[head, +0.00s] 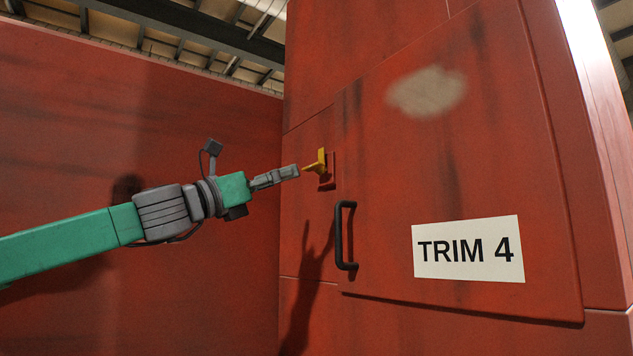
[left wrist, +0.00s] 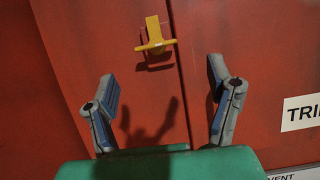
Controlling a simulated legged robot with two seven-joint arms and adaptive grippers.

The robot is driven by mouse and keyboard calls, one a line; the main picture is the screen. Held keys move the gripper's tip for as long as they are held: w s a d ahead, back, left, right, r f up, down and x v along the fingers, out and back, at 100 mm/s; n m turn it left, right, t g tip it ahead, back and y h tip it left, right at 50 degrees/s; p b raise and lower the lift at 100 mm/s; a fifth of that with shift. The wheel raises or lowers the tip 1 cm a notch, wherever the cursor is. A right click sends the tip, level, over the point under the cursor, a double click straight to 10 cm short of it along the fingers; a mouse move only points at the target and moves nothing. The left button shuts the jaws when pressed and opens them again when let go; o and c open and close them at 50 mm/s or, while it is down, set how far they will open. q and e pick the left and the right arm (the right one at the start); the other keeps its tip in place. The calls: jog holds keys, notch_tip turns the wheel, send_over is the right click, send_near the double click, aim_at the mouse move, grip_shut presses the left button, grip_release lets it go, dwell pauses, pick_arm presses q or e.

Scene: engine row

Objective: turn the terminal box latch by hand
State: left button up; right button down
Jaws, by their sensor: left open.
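The yellow latch (head: 319,162) sits at the left edge of the red box door (head: 400,180), above the black handle. In the left wrist view the latch (left wrist: 154,36) shows an upright plate with a crossbar near its lower end, beside the door seam. My left gripper (head: 297,171) is just left of the latch in the head view. In the left wrist view its two fingers (left wrist: 163,76) are spread wide, with the latch beyond and between them, apart from both. Nothing is between the fingers. My right gripper is in neither view.
A black bar handle (head: 340,236) stands out from the door below the latch. A white "TRIM 4" label (head: 468,249) is on the door. A red wall (head: 180,110) runs behind my left arm. The space around the gripper looks clear.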

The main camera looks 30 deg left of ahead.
aim_at(311, 169)
pick_arm(q)
jog(key=x, duration=0.2)
jog(key=p+x, duration=0.1)
jog(key=x, duration=0.2)
jog(key=a+x, duration=0.1)
jog(key=x, duration=0.2)
jog(key=shift+w+r, duration=0.1)
jog(key=shift+w, duration=0.3)
jog(key=shift+w+d+r+p, duration=0.15)
jog(key=shift+w+d+p, duration=0.15)
jog(key=shift+d, duration=0.25)
jog(key=shift+s+d, duration=0.1)
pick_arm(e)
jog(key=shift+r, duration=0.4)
pick_arm(q)
jog(key=c, duration=1)
jog(key=shift+a, duration=0.35)
jog(key=shift+c, duration=0.9)
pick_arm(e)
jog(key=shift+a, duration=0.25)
